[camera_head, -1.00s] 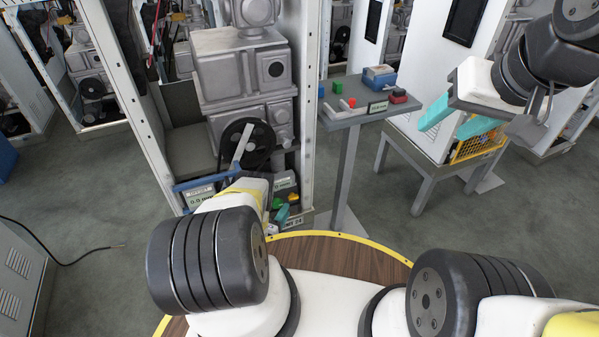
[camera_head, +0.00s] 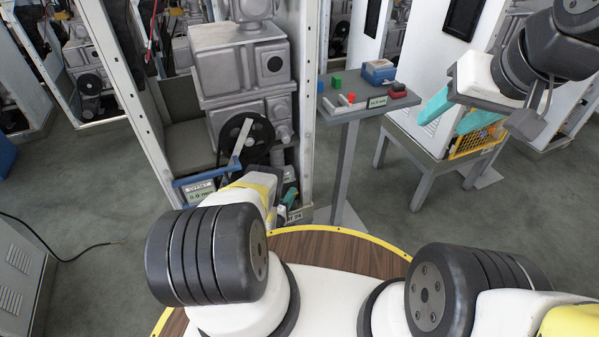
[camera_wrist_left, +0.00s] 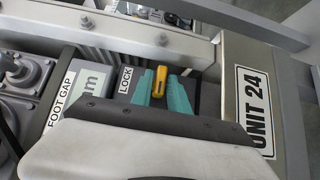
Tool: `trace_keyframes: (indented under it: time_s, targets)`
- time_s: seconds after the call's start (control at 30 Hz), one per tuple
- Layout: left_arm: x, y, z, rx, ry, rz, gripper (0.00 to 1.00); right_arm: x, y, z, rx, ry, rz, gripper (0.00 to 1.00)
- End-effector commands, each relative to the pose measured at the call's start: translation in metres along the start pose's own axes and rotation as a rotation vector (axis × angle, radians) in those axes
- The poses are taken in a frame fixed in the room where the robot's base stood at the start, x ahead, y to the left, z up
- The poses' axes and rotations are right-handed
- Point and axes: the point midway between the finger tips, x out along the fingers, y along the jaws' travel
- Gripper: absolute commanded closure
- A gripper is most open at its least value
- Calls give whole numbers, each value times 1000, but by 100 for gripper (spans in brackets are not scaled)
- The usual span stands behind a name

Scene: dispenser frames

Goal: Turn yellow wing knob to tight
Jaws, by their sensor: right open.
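In the left wrist view the yellow wing knob (camera_wrist_left: 159,79) stands beside the LOCK label (camera_wrist_left: 125,79), low in the Unit 24 frame. My left gripper (camera_wrist_left: 159,90) has its teal fingers on either side of the knob. I cannot tell whether they press on it or leave a small gap. In the head view my left arm hides the knob. My right gripper (camera_head: 443,125) is open and empty at the upper right, its teal fingers apart.
A grey stand (camera_head: 348,112) holds small coloured blocks and a blue box (camera_head: 379,71). A display (camera_head: 200,190) reading 0.0 mm and a black wheel (camera_head: 246,138) are in the left machine. A yellow basket (camera_head: 475,142) is behind my right gripper. The frame's white post (camera_head: 308,100) rises close to my left arm.

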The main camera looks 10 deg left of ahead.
Motion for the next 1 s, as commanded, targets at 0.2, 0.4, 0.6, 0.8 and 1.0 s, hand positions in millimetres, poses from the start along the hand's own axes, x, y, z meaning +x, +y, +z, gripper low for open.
trace_keyframes:
  time_s: [0.2, 0.4, 0.6, 0.8, 1.0]
  targets:
    - [0, 0, 0, 1, 0, -1, 100, 0, 0, 0, 0, 0, 0, 47]
    - [0, 1, 0, 24, 1, -26, 100, 0, 0, 0, 0, 0, 0, 47]
    - [0, 3, 0, 97, 1, -99, 100, 0, 0, 0, 0, 0, 0, 47]
    - [0, 5, 0, 215, 1, -219, 100, 0, 0, 0, 0, 0, 0, 47]
    - [1, 7, 1, 350, 0, -353, 100, 0, 0, 0, 0, 0, 0, 47]
